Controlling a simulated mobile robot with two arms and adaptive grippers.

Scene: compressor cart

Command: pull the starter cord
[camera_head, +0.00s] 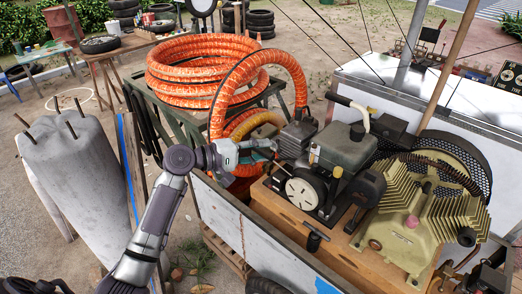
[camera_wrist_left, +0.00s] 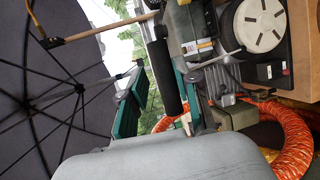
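The engine (camera_head: 342,150) sits on a wooden base in the cart. Its round white starter disc (camera_head: 303,190) faces the front left; the disc also shows at the top right of the left wrist view (camera_wrist_left: 258,22). A small dark T-shaped handle (camera_head: 315,236) stands at the base's front edge, below the disc; I cannot tell whether it belongs to the starter cord. No cord is clearly visible. My left gripper (camera_head: 268,150), with teal fingers, is left of the engine. In the left wrist view its fingers are apart, with nothing clearly held. My right gripper is out of view.
Orange ribbed hose (camera_head: 205,52) lies coiled behind my left gripper. The ribbed tan compressor (camera_head: 420,225) is right of the engine. The cart's pale side panel (camera_head: 225,215) lies below my left gripper. A wooden pole (camera_head: 452,60) rises behind. A grey slab (camera_head: 75,165) stands left.

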